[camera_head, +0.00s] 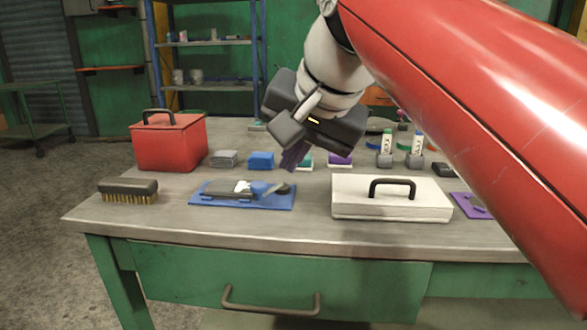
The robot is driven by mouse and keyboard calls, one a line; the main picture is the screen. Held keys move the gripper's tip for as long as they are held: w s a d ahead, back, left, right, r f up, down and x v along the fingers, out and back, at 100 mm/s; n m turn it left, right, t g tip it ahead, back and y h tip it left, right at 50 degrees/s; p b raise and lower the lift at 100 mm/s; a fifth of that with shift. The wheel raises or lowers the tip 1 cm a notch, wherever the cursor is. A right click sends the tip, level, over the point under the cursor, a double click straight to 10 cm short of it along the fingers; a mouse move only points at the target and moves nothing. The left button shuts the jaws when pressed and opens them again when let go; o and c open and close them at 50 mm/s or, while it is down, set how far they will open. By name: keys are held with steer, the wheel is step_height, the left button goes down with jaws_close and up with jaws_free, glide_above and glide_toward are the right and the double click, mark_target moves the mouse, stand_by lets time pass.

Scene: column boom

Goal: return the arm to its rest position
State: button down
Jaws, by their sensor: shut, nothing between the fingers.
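My gripper (294,157) hangs in the air above the workbench, pointing down and a little left. Its fingers look closed together and hold nothing. The wrist is white and grey, with a dark gripper body that has a small yellow light. My red arm link crosses the picture from the top middle to the lower right and hides the right part of the bench. The fingertips show in front of the bench's back row, above and behind the blue mat (205,203). I cannot tell their exact height.
On the workbench (110,218) stand a red box (170,145), a brush (128,187), a white box with a black handle (345,205), blue (261,160) and grey (223,158) blocks, and two small bottles (387,147). A shelf rack (210,43) stands behind. Open floor lies left.

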steer(key=shift+v, duration=0.8)
steer(key=shift+s+a, duration=0.1)
steer(key=s+d+f+h, duration=0.1)
steer(key=s+d+f, duration=0.2)
steer(key=d+f, duration=0.3)
steer(key=s+d+f+n+h, duration=0.1)
steer(key=s+d+f, duration=0.3)
steer(key=f, duration=0.9)
steer(key=s+d+f+h, duration=0.2)
steer(key=s+d+f, duration=0.1)
steer(key=d+f, duration=0.5)
steer(key=shift+d+f+n, duration=0.2)
steer(key=shift+f+n, duration=0.2)
steer(key=shift+f, duration=0.4)
steer(key=shift+s, duration=0.15)
